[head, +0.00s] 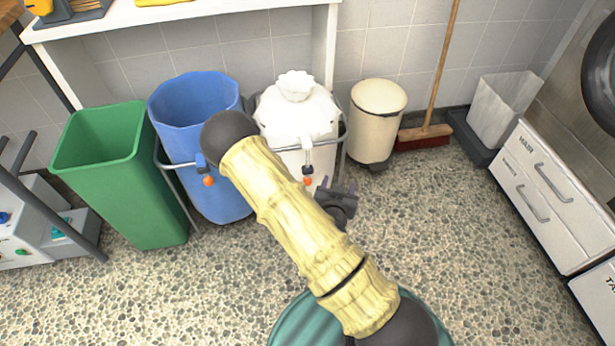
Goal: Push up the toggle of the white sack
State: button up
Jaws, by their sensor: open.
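The white sack (300,115) hangs in a metal frame near the back wall, its top gathered into a ruffled tuft. Its toggle (307,170) is a small dark piece on a cord at the front, with an orange end (307,181) below it. My gripper (345,188) is open, just right of and slightly below the toggle in the picture, with nothing seen between its fingers. I cannot tell if it touches the cord. My arm crosses in front of the sack's lower left part and hides some of it.
A blue sack (190,108) with its own toggle (202,161) and orange end stands left. A green bin (105,165) is farther left. A cream pedal bin (375,120) and a broom (425,135) stand right. Drawers (540,195) line the right.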

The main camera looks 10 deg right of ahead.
jog(key=a+f+n+t+y+b, duration=0.5)
jog(key=f+n+b, duration=0.1)
jog(key=f+b, duration=0.5)
jog(key=shift+s+y+b, duration=0.3)
jog(key=shift+s+b, duration=0.05)
jog(key=shift+s, duration=0.05)
jog(key=shift+w+f+b, duration=0.2)
jog(key=shift+f+b, duration=0.05)
jog(key=shift+b, duration=0.1)
jog(key=shift+w+f+b, duration=0.15)
jog(key=shift+w+b, duration=0.15)
jog(key=shift+b, duration=0.15)
jog(key=shift+w, duration=0.1)
jog(key=shift+w+b, duration=0.5)
jog(key=shift+b, duration=0.3)
